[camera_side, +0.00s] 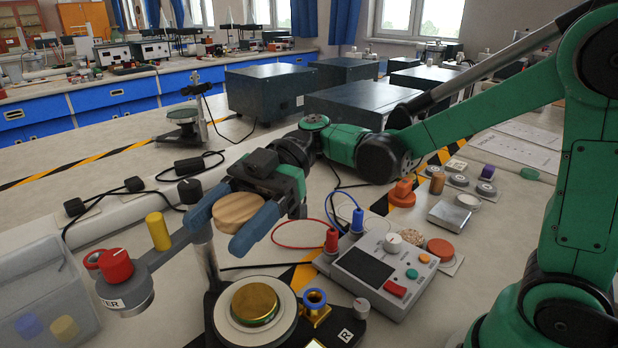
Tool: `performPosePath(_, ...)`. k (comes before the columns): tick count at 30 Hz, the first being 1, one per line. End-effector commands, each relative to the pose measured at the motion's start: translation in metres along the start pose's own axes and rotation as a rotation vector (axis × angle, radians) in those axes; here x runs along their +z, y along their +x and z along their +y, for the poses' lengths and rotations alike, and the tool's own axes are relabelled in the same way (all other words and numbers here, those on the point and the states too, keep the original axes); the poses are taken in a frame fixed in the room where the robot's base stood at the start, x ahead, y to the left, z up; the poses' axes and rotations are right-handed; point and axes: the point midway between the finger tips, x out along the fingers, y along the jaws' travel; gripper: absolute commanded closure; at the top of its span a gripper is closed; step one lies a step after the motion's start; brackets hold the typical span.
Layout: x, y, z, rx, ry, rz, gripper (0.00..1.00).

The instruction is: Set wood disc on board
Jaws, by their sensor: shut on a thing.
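The wood disc (239,208) is a light round piece with a visible grain. My gripper (222,225) has blue fingers shut on it, one on each side, and holds it in the air above the bench. The disc looks close to level. Which thing is the board is not clear. A pale flat board (453,265) carries an orange disc and a speckled disc beside the meter box. Another pale board (457,187) farther back carries several small pieces.
A balance-like stand with a brass disc (255,303) stands below my gripper. A meter box (385,272) with red and blue plugs is at right. Cables cross the bench.

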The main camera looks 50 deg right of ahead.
Motion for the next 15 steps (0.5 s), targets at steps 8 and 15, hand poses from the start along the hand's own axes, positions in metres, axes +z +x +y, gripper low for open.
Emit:
performPosePath(8, -0.052, -0.01, 0.0, 0.0, 0.0, 0.0, 0.92)
performPosePath(15, -0.069, -0.016, 0.004, 0.038, 0.008, 0.0, 0.92)
